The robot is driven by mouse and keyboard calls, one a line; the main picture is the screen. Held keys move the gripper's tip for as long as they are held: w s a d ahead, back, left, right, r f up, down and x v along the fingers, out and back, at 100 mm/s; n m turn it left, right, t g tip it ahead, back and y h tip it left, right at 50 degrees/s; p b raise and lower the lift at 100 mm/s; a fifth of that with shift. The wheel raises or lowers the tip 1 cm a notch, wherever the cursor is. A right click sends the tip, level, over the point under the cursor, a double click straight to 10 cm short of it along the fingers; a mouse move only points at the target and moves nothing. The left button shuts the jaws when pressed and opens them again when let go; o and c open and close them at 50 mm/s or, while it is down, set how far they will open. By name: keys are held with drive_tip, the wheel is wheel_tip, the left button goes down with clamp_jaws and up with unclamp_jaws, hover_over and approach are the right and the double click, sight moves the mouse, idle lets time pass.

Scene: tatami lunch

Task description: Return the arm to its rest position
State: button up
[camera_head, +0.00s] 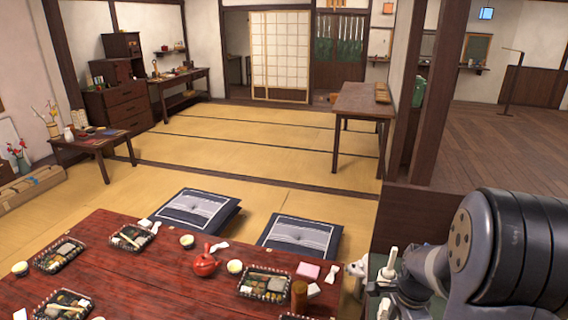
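My arm fills the lower right corner, with a large dark rounded joint and a grey link bent down to the left. My gripper (390,288) seems to be at the lower end of that link, beside the right end of the red lunch table (150,285). Its fingers are small and mixed with pale and green things there, so I cannot tell whether they are open or hold anything.
Lunch trays (264,284), a red teapot (205,264), a pink block (308,270) and a brown cylinder (299,297) stand near the arm. Wooden posts (424,90) rise behind it. Two dark cushions (301,236) lie beyond the table; the tatami (250,150) is mostly clear.

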wheel_tip(320, 180, down, 8)
drive_tip(key=shift+s+a+r, duration=0.1)
drive_tip(key=shift+s+r, duration=0.05)
wheel_tip(320, 180, up, 10)
drive_tip(key=b, duration=0.3)
drive_tip(key=b, duration=0.4)
drive_tip(key=shift+f, duration=0.4)
